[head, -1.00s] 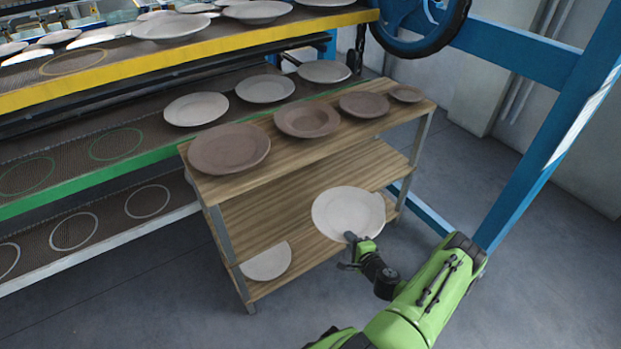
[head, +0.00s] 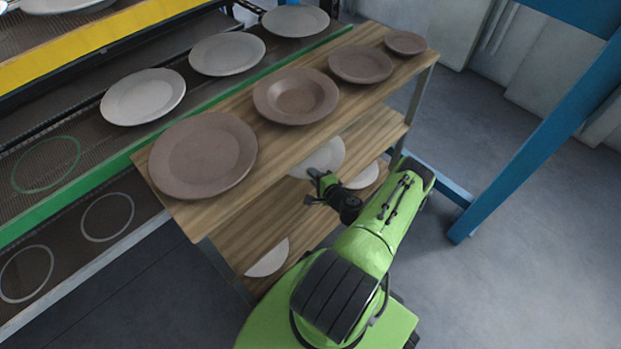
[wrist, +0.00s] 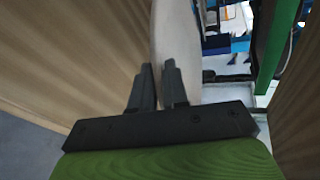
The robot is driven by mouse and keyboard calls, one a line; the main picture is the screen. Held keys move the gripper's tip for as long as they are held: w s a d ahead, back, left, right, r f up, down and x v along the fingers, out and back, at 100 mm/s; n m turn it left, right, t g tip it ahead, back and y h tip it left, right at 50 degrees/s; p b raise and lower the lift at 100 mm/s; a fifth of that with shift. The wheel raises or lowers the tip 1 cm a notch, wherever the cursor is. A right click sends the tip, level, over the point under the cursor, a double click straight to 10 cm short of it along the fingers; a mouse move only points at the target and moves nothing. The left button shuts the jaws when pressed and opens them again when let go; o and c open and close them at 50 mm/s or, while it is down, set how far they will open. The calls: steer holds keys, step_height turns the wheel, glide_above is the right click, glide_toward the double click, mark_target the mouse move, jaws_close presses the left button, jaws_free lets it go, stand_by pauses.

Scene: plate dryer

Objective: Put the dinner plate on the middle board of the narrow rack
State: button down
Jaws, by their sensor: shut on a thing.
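The dinner plate (head: 325,157) is pale and partly hidden in the head view by my gripper and the top board. My gripper (head: 316,182) is shut on its near rim. The plate reaches in under the top board, over the middle board (head: 385,133) of the narrow wooden rack. I cannot tell whether it touches that board. In the wrist view the plate (wrist: 174,35) shows nearly edge-on between the fingers of my gripper (wrist: 158,75), with wooden boards on both sides.
Several brown plates (head: 203,155) stand on the rack's top board (head: 180,213). Two pale plates (head: 268,258) (head: 362,176) show lower down, apparently on the bottom board. The large dryer with its green edge (head: 60,205) stands behind left. A blue post (head: 530,150) stands at right, with open floor before it.

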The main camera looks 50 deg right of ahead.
mark_target(314, 189)
step_height(314, 189, down, 5)
steer(key=shift+w+r+b, duration=0.1)
steer(key=shift+b, duration=0.95)
steer(key=shift+r, duration=0.1)
steer(key=c, duration=1.4)
jaws_free()
steer(key=p+v, duration=0.5)
steer(key=v, duration=0.7)
